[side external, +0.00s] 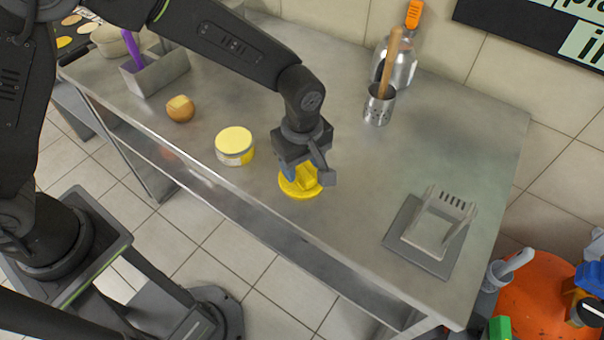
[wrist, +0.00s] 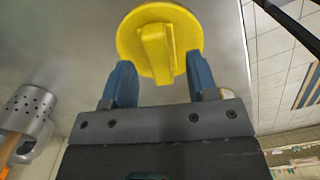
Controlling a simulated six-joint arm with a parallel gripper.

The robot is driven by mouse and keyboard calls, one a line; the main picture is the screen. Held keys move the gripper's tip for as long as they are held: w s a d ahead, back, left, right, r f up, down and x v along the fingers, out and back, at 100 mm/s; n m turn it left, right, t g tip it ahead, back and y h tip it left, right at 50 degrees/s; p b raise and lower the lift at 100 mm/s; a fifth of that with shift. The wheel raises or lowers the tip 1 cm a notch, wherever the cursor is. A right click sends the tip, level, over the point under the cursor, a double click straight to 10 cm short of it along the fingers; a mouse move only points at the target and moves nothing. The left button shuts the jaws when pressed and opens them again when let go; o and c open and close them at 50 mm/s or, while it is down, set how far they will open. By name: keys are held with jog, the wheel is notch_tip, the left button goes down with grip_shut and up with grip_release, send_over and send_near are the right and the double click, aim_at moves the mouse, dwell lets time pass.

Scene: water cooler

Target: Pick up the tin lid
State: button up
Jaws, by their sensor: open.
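The tin lid (side external: 292,190) is a yellow disc with a raised bar handle, lying on the metal table near its front edge. It also shows in the wrist view (wrist: 128,40), with the handle between and just beyond my fingertips. My gripper (side external: 305,176) is right over the lid, pointing down. Its two blue fingers (wrist: 163,78) are open, one to each side of the handle, with a gap visible on both sides. A tin (side external: 234,146) with a pale yellow top stands to the left of the lid.
A bun-like item (side external: 180,108) and a metal holder (side external: 156,72) are at the left. A grey stand (side external: 436,232) is at right. The table between is clear.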

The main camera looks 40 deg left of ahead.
jog(key=shift+f, duration=0.6)
grip_shut()
